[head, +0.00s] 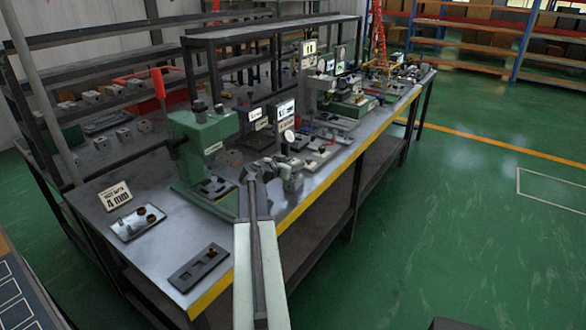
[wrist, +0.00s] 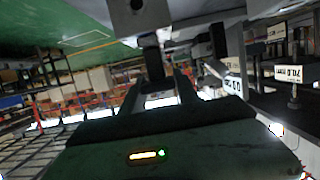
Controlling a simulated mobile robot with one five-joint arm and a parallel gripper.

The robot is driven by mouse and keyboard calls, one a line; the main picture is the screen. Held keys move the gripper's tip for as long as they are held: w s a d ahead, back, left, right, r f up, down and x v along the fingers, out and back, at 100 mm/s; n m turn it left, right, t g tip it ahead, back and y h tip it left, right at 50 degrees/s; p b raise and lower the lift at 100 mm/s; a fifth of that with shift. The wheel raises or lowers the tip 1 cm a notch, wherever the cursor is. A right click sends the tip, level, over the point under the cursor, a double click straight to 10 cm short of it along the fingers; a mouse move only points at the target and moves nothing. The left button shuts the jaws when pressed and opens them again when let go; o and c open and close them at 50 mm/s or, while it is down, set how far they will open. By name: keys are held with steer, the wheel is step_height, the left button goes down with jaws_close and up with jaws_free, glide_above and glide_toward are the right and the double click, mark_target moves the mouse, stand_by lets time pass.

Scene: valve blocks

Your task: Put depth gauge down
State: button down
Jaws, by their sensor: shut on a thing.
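My gripper (head: 264,172) is over the near long edge of the workbench, in the middle of the head view. It is shut on the depth gauge, whose round white dial (head: 289,136) shows just beyond the gripper. The gauge's lower part is hard to make out among the grey parts there. A grey valve block (head: 292,180) is close to the right of the gripper; I cannot tell whether they touch. In the wrist view, the gripper's fingers (wrist: 180,50) reach up to a pale grey block with a hole (wrist: 140,14).
The workbench (head: 160,260) has a yellow front edge. A green press (head: 205,145) stands left of my gripper. A dark tray (head: 198,268), a plate with small parts (head: 138,222) and a "4 mm" sign (head: 115,196) lie nearer.

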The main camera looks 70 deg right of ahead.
steer(key=shift+w+f+b, duration=0.1)
steer(key=shift+f+b, duration=0.05)
steer(key=shift+b, duration=0.15)
steer(key=c, duration=0.9)
jaws_free()
